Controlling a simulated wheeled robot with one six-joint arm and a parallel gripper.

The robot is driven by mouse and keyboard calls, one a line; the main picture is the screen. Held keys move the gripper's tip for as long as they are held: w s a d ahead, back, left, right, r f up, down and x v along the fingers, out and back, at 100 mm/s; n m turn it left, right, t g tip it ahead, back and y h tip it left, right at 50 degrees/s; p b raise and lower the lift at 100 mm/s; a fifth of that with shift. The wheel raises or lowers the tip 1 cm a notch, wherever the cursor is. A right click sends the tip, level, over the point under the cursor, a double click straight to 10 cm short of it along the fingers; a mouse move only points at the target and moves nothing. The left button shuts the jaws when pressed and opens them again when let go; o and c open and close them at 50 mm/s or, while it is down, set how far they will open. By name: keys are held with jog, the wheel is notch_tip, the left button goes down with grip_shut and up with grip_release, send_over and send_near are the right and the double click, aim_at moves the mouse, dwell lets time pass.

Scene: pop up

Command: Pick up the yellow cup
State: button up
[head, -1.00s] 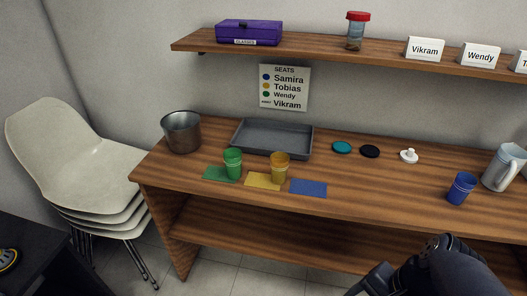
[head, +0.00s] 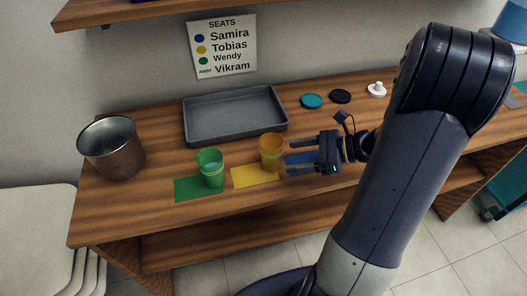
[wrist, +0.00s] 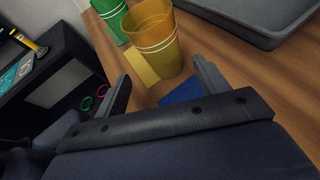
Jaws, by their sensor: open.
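The yellow cup (head: 271,152) stands upright on the wooden counter, at the back edge of the yellow card (head: 256,176). It also shows in the wrist view (wrist: 155,38), just beyond my fingertips and between their lines. My gripper (head: 290,156) is open and empty, to the right of the cup, with its fingers pointing left toward it. In the wrist view both fingers (wrist: 162,82) are spread apart. I cannot tell for sure whether a fingertip touches the cup.
A green cup (head: 210,168) stands on a green card left of the yellow cup. A grey tray (head: 190,137) lies behind, and a metal bucket (head: 112,152) stands far left. A blue card (head: 299,158) lies partly under my gripper. Teal and black discs lie behind it.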

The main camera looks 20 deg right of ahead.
aim_at(270, 158)
jog(key=x, duration=0.8)
jog(key=shift+w+f, duration=0.1)
jog(key=shift+w, duration=0.05)
jog(key=c, duration=1.1)
